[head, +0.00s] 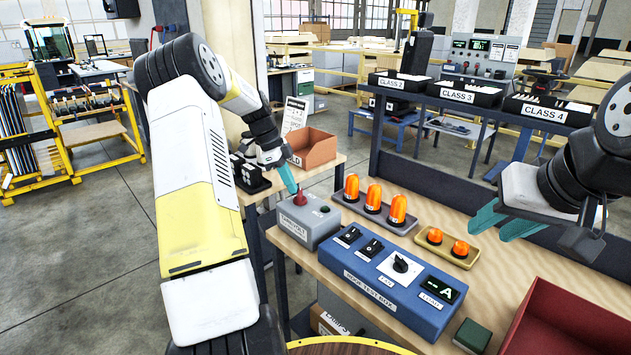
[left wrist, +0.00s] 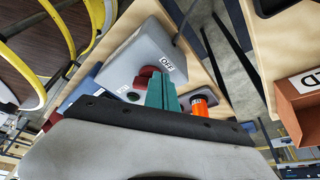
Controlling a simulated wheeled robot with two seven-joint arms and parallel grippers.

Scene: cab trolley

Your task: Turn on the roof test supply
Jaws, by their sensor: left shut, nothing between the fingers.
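A grey supply box (head: 309,226) with a red knob (head: 300,198) on top stands at the bench's left end. My left gripper (head: 289,180) is shut and empty, its teal fingertips right at the knob from above. In the left wrist view the shut fingers (left wrist: 163,94) overlap the red knob (left wrist: 145,74), so I cannot tell whether they touch it. A label reading OFF (left wrist: 168,63) shows beside the knob on the grey box (left wrist: 150,45). My right gripper (head: 503,222) is open and empty above the bench's right side.
The blue roof test box (head: 385,285) with switches, a dial and a display stands in front. Orange beacons stand in a tray (head: 342,197) behind it; smaller lamps sit in another tray (head: 468,259). A dark red bin (head: 572,318) is at right. An orange-brown bin (head: 318,148) stands behind the supply box.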

